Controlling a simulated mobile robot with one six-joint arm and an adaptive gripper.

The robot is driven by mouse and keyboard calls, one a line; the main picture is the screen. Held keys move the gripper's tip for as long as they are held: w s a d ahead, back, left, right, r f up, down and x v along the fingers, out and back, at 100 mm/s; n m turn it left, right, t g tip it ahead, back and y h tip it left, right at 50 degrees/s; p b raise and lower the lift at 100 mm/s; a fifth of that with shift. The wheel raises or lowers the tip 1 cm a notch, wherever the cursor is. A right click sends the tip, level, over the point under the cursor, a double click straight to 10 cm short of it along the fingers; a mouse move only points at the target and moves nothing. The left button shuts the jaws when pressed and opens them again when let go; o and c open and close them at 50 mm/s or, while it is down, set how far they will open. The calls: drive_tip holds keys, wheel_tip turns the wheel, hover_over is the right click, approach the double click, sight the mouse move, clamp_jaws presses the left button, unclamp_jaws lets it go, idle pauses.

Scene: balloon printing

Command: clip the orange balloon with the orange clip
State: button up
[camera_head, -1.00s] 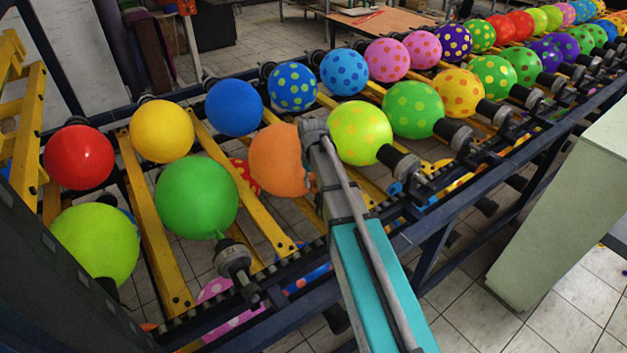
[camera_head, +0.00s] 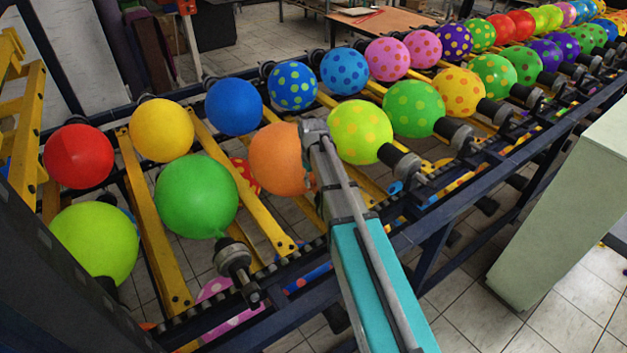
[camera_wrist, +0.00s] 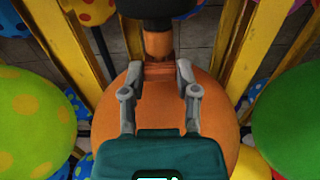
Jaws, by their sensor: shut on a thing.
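The orange balloon (camera_head: 277,160) is on the conveyor rack between the green balloon and the yellow-green dotted one, partly behind my arm. In the wrist view the orange balloon (camera_wrist: 215,105) fills the middle, and its narrow neck (camera_wrist: 158,44) runs up into a dark holder. My gripper (camera_wrist: 157,74) lies over the balloon, its fingertips on both sides of the base of the neck. A small orange piece, the orange clip (camera_wrist: 158,72), shows between the fingertips, hard to tell from the balloon's own colour. Whether it closes around the neck is unclear. In the head view the fingers are mostly hidden.
A green balloon (camera_head: 196,197) stands to the left and a yellow-green dotted balloon (camera_head: 360,132) to the right, both near my arm. Yellow bars (camera_head: 245,190) and a dark blue rail (camera_head: 420,232) frame the rack. A pale green cabinet (camera_head: 560,215) stands at the right.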

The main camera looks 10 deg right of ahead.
drive_tip(key=shift+f+b, duration=0.35)
idle(0.4)
drive_tip(key=o, duration=1)
wheel_tip(320, 180, up, 9)
drive_tip(key=p, duration=0.9)
idle(0.5)
drive_tip(key=s+m, duration=0.1)
drive_tip(key=s, duration=0.6)
drive_tip(key=s+m, duration=0.2)
drive_tip(key=s, duration=0.5)
drive_tip(key=s+m, duration=0.1)
drive_tip(key=s, duration=0.5)
drive_tip(key=shift+s+d+f+m, duration=0.1)
drive_tip(key=shift+s+d+m, duration=0.2)
drive_tip(key=shift+s, duration=0.1)
